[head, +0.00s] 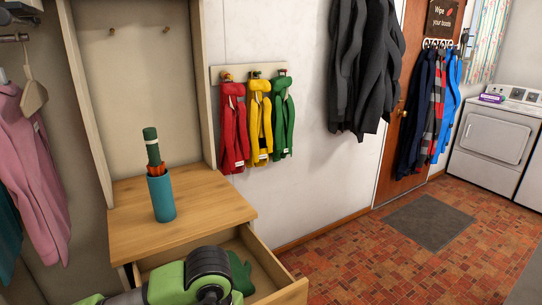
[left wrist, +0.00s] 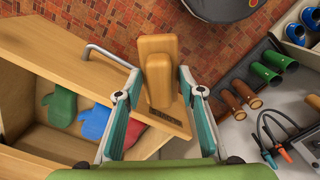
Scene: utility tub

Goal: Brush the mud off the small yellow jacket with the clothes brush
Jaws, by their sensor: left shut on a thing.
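The small yellow jacket (head: 260,128) hangs on a rack on the white wall in the head view, between a red and a green one. I cannot clearly make out mud on it at this size. My left gripper (left wrist: 157,82) is shut on the wooden clothes brush (left wrist: 158,62), whose block stands between the two teal-padded fingers in the left wrist view. The brush is over or beside the open drawer, well away from the jacket. In the head view my left arm hides the brush and fingers. My right gripper is not in view.
The open drawer (head: 287,292) holds a green (left wrist: 61,103), a blue and a red mitten. A blue holder (head: 161,197) with umbrellas stands on the cabinet top. The small red jacket (head: 233,125) and green jacket (head: 283,118) hang close beside the yellow one. Boots (left wrist: 266,74) stand on a tray.

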